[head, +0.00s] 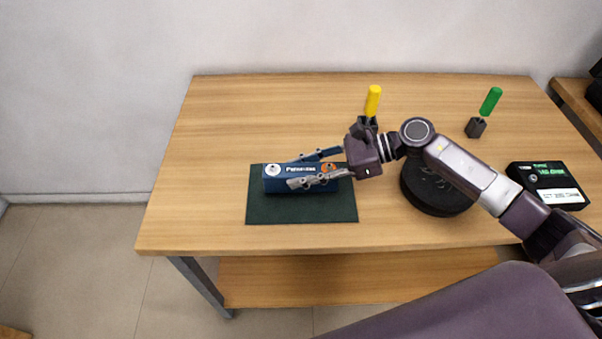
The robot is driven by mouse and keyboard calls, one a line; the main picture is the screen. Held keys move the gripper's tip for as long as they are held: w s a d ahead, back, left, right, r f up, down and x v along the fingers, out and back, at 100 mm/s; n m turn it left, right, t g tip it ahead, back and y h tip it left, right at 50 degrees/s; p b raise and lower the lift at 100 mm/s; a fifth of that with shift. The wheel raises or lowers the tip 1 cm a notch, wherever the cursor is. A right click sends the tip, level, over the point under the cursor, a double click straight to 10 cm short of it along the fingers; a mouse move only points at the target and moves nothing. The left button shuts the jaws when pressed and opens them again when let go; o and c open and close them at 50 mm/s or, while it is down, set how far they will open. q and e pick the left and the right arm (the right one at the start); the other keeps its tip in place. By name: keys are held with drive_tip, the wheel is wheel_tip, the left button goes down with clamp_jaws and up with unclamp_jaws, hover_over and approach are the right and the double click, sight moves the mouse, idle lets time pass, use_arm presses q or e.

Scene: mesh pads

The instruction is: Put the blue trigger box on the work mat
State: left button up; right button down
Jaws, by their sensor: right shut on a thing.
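The blue trigger box (277,184) is a long blue block with white lettering, a white round mark and an orange mark. It is over the upper part of the dark green work mat (300,213); I cannot tell for certain whether its underside touches the mat. My right gripper (308,168) reaches in from the right, with its fingers on either side of the box, and is shut on it. The fingers hide part of the box's top and front. My left gripper is out of view.
A black round object (437,195) lies under my right arm. A black box with green lettering (547,178) is at the right. A yellow-handled tool (373,101) and a green-handled tool (490,101) stand in dark holders at the back. The table's left side (210,150) is clear.

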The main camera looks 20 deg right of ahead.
drive_tip(key=shift+f, duration=0.8)
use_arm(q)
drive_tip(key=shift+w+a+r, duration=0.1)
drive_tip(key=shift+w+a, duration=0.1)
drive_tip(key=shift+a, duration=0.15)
use_arm(e)
drive_tip(key=shift+f, duration=0.2)
drive_tip(key=c, duration=1.4)
unclamp_jaws()
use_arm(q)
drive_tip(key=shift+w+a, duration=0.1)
